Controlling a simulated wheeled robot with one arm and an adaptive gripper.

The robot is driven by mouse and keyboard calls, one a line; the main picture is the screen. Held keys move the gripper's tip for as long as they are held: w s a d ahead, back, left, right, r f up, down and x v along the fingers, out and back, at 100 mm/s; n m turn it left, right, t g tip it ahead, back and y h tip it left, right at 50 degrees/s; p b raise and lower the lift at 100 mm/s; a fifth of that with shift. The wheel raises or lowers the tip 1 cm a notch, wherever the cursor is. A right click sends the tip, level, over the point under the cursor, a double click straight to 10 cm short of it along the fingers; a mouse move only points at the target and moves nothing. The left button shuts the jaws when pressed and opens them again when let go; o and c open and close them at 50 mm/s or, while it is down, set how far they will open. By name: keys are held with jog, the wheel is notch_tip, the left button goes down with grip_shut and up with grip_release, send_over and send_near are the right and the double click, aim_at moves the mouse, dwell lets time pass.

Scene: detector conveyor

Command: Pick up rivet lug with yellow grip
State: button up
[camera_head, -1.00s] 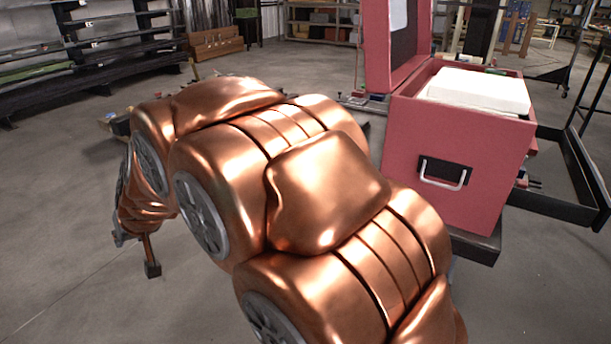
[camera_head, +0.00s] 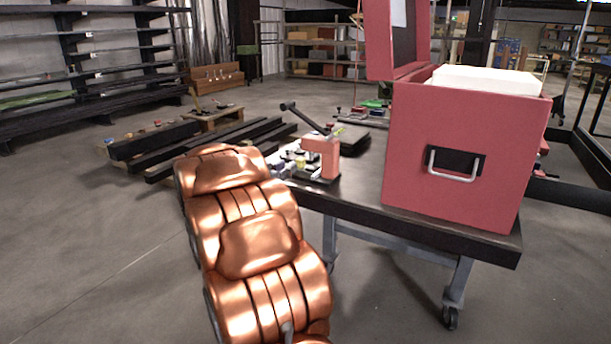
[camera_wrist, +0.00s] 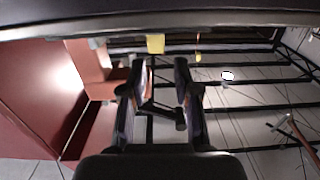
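I cannot pick out the rivet lug with yellow grip for certain. Several small items with yellowish parts (camera_head: 298,160) sit beside a salmon-red press with a black lever (camera_head: 320,157) on the dark table (camera_head: 365,200) in the head view. They are too small to tell apart. In the wrist view, my gripper (camera_wrist: 160,78) has its two dark fingers apart with no object visible between them. A yellow block-like patch (camera_wrist: 155,43) shows beyond the fingers, but I cannot tell what it is. My gripper is hidden in the head view.
A large red case (camera_head: 455,160) with a silver handle and raised lid stands on the table's right part. Small green and red items (camera_head: 370,108) lie behind the press. Dark beams (camera_head: 215,140) lie low at the left.

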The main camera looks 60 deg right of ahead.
aim_at(298, 161)
jog(key=shift+s+d, duration=0.25)
jog(key=shift+d, duration=0.4)
jog(key=shift+w+d+f, duration=0.1)
jog(key=shift+d, duration=1.55)
jog(key=shift+w+d, duration=0.1)
jog(key=shift+d, duration=1.55)
grip_shut()
